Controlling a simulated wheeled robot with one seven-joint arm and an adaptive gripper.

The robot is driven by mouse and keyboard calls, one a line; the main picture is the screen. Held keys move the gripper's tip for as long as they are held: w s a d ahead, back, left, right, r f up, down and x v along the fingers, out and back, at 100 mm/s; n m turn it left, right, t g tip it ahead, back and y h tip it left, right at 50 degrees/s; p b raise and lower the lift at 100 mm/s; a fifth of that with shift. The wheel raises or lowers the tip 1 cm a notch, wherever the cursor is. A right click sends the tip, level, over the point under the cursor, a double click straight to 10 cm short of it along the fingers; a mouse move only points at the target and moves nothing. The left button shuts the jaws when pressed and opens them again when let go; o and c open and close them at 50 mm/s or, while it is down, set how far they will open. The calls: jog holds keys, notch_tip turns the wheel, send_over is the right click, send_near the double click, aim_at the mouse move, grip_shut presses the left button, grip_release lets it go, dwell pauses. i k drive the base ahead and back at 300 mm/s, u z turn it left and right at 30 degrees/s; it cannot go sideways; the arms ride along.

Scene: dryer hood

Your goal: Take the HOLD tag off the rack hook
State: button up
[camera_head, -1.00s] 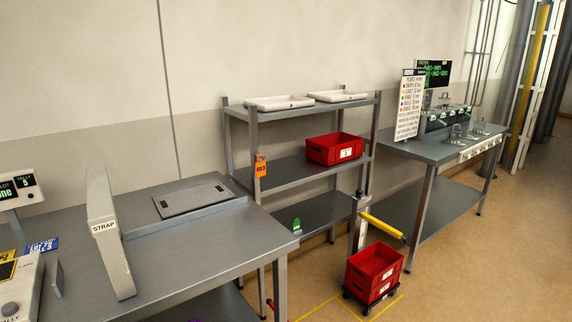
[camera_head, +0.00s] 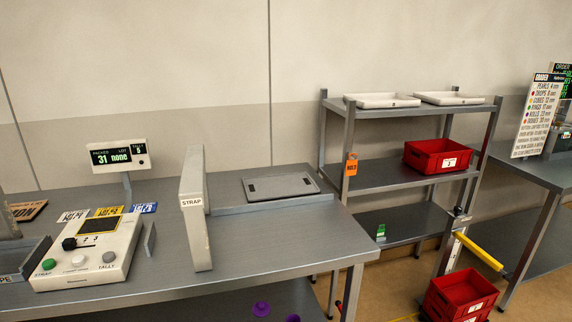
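My gripper is not in view.
A grey bench (camera_head: 270,240) fills the front, with a STRAP post (camera_head: 194,215), a control box (camera_head: 90,250) and a display (camera_head: 118,155). Red crates (camera_head: 435,155) sit on the rack's middle shelf and on a low cart (camera_head: 460,295). Floor shows right of the bench.

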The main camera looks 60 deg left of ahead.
aim_at(352, 167)
jog(key=u, duration=1.55)
